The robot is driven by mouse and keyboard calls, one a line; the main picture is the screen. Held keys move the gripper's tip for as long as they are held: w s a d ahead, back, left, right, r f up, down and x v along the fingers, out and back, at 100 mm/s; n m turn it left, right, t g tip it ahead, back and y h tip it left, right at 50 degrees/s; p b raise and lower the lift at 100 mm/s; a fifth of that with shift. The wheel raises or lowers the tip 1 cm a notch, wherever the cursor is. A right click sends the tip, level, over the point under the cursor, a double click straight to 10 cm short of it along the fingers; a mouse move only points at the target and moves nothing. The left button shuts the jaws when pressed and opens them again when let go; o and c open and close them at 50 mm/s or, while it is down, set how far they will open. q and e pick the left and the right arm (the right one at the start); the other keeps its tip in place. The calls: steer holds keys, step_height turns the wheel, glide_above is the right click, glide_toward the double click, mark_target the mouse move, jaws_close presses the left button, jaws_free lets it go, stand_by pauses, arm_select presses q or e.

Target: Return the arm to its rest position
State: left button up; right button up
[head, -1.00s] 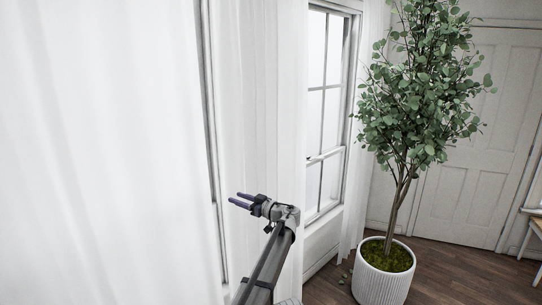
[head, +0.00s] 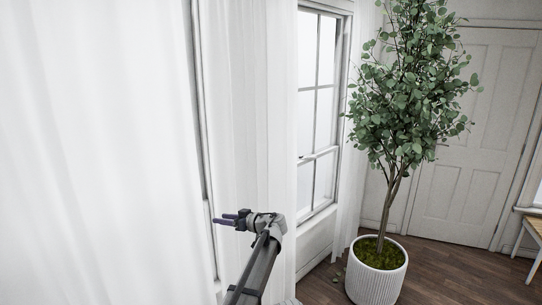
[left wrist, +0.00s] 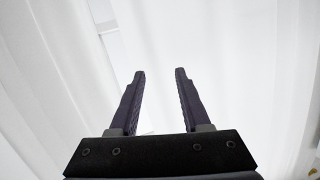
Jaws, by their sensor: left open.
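My left arm (head: 257,270) reaches up from the bottom of the head view. My left gripper (head: 228,218) is at its end, pointing left in front of the white curtain (head: 240,120). In the left wrist view the two dark fingers of the left gripper (left wrist: 160,75) stand apart with nothing between them. White curtain cloth (left wrist: 230,50) fills the background there. I cannot tell whether the fingertips touch the cloth. My right gripper is in neither view.
A potted tree (head: 400,110) in a white ribbed pot (head: 376,275) stands right of the arm on the dark wood floor (head: 440,272). A window (head: 318,110) is behind the arm. A white door (head: 465,130) and part of a wooden seat or table (head: 533,211) are at the right.

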arm_select(q)
steer(key=s+a+f+m+g+h, duration=0.25)
steer(key=s+f, duration=0.25)
steer(key=s, duration=0.4)
steer(key=s+a+f+m+g+h, duration=0.1)
steer(key=s+f+m+h, duration=0.15)
steer(key=s+f, duration=0.45)
steer(key=s+a+f+m+g+h, duration=0.1)
steer(key=s+a+f+g+h, duration=0.15)
steer(key=s, duration=0.85)
steer(key=s+d+f+m+h, duration=0.1)
steer(key=s+d+m+h, duration=0.15)
steer(key=s, duration=0.25)
steer(key=s+d+f+m+h, duration=0.2)
steer(key=s+d+h, duration=0.1)
steer(key=s, duration=0.3)
steer(key=s+d+m+g, duration=0.1)
steer(key=s+d+m, duration=0.2)
steer(key=d, duration=0.8)
steer(key=s, duration=0.2)
steer(key=shift+s+r+g+y, duration=0.2)
steer(key=shift+s+g+y, duration=0.1)
steer(key=shift+s+y, duration=0.1)
steer(key=shift+w+d+m, duration=0.1)
steer(key=shift+w+m, duration=0.05)
steer(key=shift+m, duration=0.1)
